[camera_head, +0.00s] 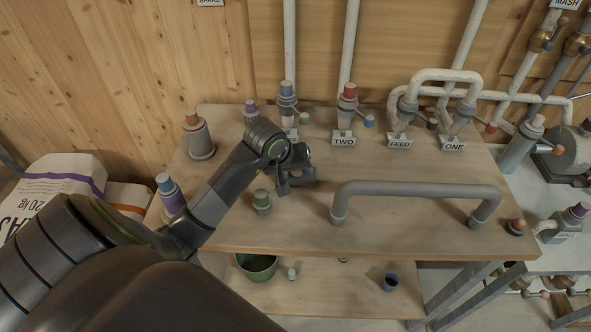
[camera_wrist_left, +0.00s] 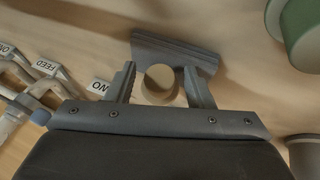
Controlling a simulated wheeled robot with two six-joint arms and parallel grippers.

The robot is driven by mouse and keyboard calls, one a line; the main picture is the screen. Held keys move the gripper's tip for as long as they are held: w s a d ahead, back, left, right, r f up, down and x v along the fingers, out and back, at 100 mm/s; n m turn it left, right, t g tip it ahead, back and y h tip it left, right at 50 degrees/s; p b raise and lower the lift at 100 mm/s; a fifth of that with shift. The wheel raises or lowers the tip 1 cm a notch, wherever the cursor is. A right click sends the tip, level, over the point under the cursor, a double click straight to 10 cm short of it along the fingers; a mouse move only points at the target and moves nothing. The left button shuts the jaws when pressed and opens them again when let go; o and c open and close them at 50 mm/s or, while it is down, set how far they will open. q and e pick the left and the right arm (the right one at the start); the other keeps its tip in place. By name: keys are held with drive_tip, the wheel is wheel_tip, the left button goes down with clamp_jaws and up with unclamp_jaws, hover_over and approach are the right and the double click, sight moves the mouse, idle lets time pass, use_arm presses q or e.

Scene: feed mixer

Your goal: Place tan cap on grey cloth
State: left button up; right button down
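The tan cap (camera_wrist_left: 160,80) shows in the left wrist view as a short round piece between the fingers of my left gripper (camera_wrist_left: 165,88). A narrow gap shows on each side of it, so the gripper looks open around it. A flat dark grey piece, seemingly the grey cloth (camera_wrist_left: 175,50), lies just beyond the cap, partly covered by the cap and the fingers. I cannot tell whether the cap rests on it. In the head view my left gripper (camera_head: 296,182) is low over the table and hides the cap. My right gripper is not in view.
A green-topped jar (camera_head: 262,203) stands left of the gripper. A grey bent pipe (camera_head: 415,188) stands to the right. Capped pipes and label signs (camera_head: 343,141) line the back.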

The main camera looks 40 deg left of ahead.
use_arm(q)
drive_tip(key=shift+r, duration=0.15)
drive_tip(key=v, duration=1.2)
drive_tip(key=shift+b, duration=0.4)
